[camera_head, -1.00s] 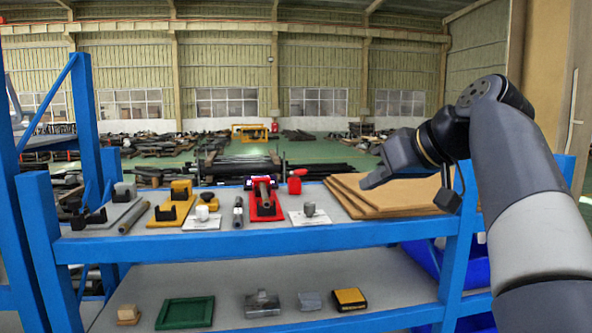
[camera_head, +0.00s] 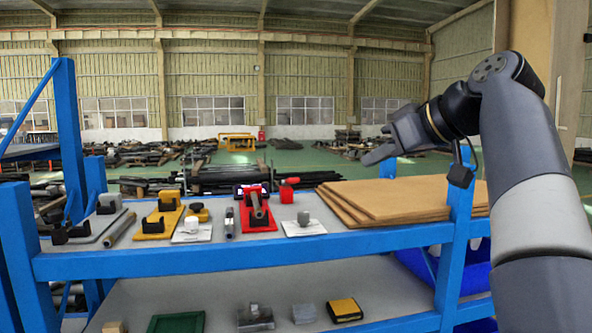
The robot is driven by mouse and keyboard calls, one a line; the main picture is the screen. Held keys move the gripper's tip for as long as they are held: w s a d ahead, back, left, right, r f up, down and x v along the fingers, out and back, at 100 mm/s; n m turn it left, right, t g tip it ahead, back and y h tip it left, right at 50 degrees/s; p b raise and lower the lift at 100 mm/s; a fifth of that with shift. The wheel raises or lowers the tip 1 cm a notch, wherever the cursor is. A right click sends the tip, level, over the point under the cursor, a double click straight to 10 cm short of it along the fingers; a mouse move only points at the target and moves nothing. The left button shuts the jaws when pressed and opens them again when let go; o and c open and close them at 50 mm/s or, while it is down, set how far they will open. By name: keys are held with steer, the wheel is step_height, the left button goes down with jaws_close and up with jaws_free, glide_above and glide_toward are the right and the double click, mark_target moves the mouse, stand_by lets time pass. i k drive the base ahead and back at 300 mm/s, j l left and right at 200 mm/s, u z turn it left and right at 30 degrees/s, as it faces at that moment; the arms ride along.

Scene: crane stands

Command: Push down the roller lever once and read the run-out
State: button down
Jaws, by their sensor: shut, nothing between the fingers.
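A red stand (camera_head: 261,222) sits on the upper shelf with a grey cylinder (camera_head: 257,204) lying in it, pointing toward me. A small dark display (camera_head: 243,188) stands behind it, its reading too small to make out. A red lever-like part (camera_head: 287,190) with a red knob is just right of the stand; I cannot tell whether it is the roller lever or how it joins the stand. My gripper (camera_head: 370,158) is shut and empty, raised above the brown boards, well right of the red stand and touching nothing.
Yellow (camera_head: 158,226) and grey (camera_head: 92,232) stands, a rod (camera_head: 120,229) and white cards with small grey pieces (camera_head: 304,228) share the upper shelf. Stacked brown boards (camera_head: 400,197) fill its right side. Blue posts (camera_head: 458,215) frame the rack. The lower shelf holds several small items.

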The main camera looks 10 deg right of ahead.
mark_target(287, 183)
steer(key=i+j+z, duration=0.3)
steer(key=j, duration=0.3)
steer(key=i+j+z, duration=0.35)
steer(key=j, duration=0.3)
steer(key=i+j+z, duration=0.15)
steer(key=j, duration=0.2)
steer(key=j+z, duration=0.15)
steer(key=j, duration=0.25)
steer(key=i, duration=0.05)
